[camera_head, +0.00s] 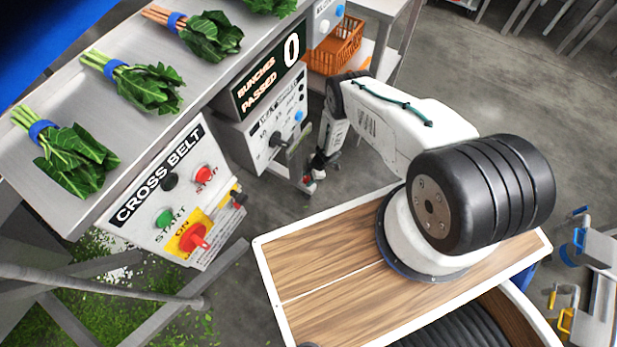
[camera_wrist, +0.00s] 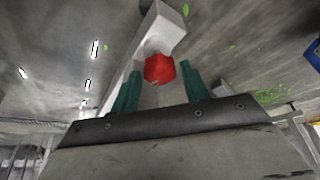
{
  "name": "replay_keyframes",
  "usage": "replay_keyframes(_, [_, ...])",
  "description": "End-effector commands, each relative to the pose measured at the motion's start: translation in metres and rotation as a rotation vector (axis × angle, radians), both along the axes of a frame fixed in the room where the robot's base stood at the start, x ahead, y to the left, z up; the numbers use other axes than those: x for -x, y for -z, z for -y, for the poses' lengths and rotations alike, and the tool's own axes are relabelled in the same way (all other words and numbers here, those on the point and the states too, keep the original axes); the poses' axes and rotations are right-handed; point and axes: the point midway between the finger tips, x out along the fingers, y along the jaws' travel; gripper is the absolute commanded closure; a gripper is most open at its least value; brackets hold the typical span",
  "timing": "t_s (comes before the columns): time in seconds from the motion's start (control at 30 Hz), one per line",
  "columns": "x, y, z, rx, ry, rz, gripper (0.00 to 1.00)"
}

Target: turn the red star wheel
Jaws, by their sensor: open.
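The red star wheel (camera_wrist: 159,68) shows in the wrist view as a small red knob on a pale grey fitting. My gripper (camera_wrist: 160,78) is open, with one teal finger on each side of the wheel. A narrow gap shows beside the wheel, and I cannot tell whether either finger touches it.
The cross belt panel (camera_head: 155,190) at left carries buttons and a red switch (camera_head: 194,238) on yellow. A grey control box (camera_head: 265,130) with a lever stands beside my gripper. Greens bunches (camera_head: 75,158) lie on the steel belt above. An orange basket (camera_head: 335,47) sits behind. Open floor lies right.

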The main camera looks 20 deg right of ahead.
Motion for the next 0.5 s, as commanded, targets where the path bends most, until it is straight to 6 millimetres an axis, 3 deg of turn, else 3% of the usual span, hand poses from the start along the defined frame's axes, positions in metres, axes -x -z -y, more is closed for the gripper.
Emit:
replay_keyframes(0.2, [0.0002, 0.0004, -0.0002, 0.000, 0.000, 0.000, 0.55])
replay_keyframes(0.33, [0.0002, 0.0003, -0.0001, 0.000, 0.000, 0.000, 0.87])
replay_keyframes(0.5, [0.0003, 0.0002, 0.0002, 0.000, 0.003, 0.000, 0.87])
